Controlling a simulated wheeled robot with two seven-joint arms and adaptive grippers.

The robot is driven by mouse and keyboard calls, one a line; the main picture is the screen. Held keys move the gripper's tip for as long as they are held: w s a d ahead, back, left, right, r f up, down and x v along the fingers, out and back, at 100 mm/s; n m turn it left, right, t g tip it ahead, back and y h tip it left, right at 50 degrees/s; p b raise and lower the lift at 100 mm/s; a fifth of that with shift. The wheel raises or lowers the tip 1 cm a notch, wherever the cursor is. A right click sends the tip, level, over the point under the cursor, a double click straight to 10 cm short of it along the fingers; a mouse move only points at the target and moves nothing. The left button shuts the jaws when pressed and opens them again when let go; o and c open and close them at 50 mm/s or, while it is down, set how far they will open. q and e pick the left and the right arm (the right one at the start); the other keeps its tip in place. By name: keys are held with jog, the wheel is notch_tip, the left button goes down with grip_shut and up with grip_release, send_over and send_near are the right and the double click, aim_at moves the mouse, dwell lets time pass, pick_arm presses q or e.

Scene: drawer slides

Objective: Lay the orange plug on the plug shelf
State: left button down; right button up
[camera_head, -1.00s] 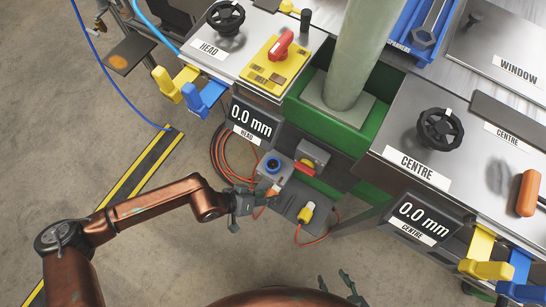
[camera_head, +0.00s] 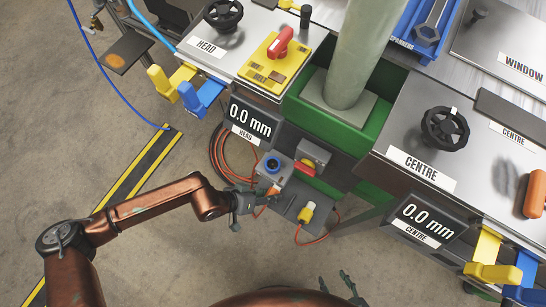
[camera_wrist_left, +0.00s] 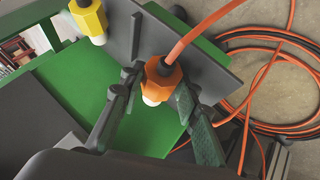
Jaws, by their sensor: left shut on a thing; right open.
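The orange plug (camera_head: 272,190), with a pale front end, is between the fingers of my left gripper (camera_head: 262,197). In the left wrist view the orange plug (camera_wrist_left: 161,82) sits between the two dark fingers (camera_wrist_left: 157,98), with its orange cable running up and away. The gripper is shut on it. The grey plug shelf (camera_head: 291,205) is right beside the gripper, with a yellow plug (camera_head: 307,212) at its right part. I cannot tell whether the orange plug touches the shelf. My right gripper (camera_head: 338,287) is open and empty, low in the head view.
Green machine bodywork (camera_head: 330,130) rises behind. The floor at front is clear.

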pick_arm(q)
jog(key=shift+f, duration=0.1)
jog(key=c, duration=1.4)
grip_release()
jog(key=shift+p+v, duration=0.5)
jog(key=shift+v, duration=2.5)
